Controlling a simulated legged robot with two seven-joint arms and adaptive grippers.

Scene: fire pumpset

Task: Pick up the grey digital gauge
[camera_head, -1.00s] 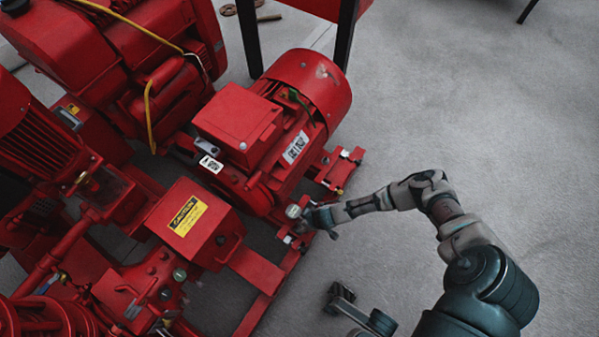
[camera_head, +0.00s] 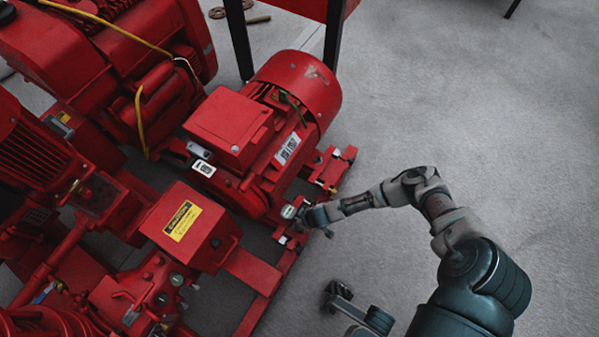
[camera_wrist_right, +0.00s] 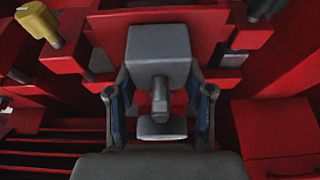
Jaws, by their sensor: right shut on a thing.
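The grey digital gauge (camera_head: 289,211) shows a small pale round face at the right edge of the red pumpset in the head view. In the right wrist view the gauge (camera_wrist_right: 160,50) is a grey block with a short stem and a rounded lower part, centred between the fingers. My right gripper (camera_head: 302,213) reaches it from the right and is shut on it. In the wrist view the fingers of my right gripper (camera_wrist_right: 160,100) stand on both sides of it. I cannot tell whether the gauge is clear of its seat.
A red motor (camera_head: 300,90) stands just above the gauge. A red box with a yellow caution label (camera_head: 182,220) is to its left. Red frame rails (camera_head: 255,270) run below. A yellow-capped fitting (camera_wrist_right: 38,22) is at upper left in the wrist view. Grey floor (camera_head: 480,110) at right is clear.

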